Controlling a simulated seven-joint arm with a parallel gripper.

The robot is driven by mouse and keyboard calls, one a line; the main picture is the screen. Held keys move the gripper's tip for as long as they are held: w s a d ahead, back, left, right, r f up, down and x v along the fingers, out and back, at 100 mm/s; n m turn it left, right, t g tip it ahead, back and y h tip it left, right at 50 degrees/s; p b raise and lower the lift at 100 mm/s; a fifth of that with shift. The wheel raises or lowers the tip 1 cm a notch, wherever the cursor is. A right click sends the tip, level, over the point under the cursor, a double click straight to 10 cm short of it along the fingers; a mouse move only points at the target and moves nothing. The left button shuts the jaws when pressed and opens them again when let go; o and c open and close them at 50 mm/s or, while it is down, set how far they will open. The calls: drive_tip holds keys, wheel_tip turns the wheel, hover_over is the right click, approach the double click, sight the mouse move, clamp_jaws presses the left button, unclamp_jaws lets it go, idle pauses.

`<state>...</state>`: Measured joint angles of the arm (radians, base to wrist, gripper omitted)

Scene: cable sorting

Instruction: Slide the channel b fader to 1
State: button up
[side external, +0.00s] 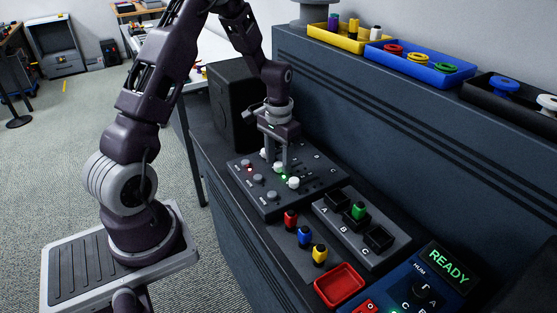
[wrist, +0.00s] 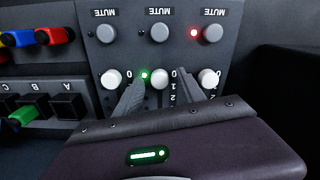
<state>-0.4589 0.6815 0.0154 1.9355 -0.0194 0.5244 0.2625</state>
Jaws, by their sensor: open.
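The mixer panel (side external: 262,198) carries three faders with white caps and several grey mute knobs. In the wrist view the middle white cap (wrist: 160,79), on channel B, sits beside its 0 mark, with the 1 and 2 marks nearer my palm. My gripper (wrist: 162,84) is open, with one finger on each side of this cap; whether either finger touches it I cannot tell. The other caps, left (wrist: 111,79) and right (wrist: 209,78), also sit at about the 0 level. In the side view my gripper (side external: 277,166) points down over the panel and partly hides the caps.
A block with sockets A, B, C (side external: 340,228) stands beside the panel, with a green plug (side external: 358,210) in the middle. Red (side external: 291,220), blue (side external: 305,236) and yellow (side external: 320,254) plugs stand in front. A red tray (side external: 339,285) and a READY meter (side external: 449,263) lie nearer the camera.

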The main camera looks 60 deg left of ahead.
drive_tip(key=shift+f, duration=0.2)
clamp_jaws()
drive_tip(key=shift+w+r, duration=0.1)
idle(1.2)
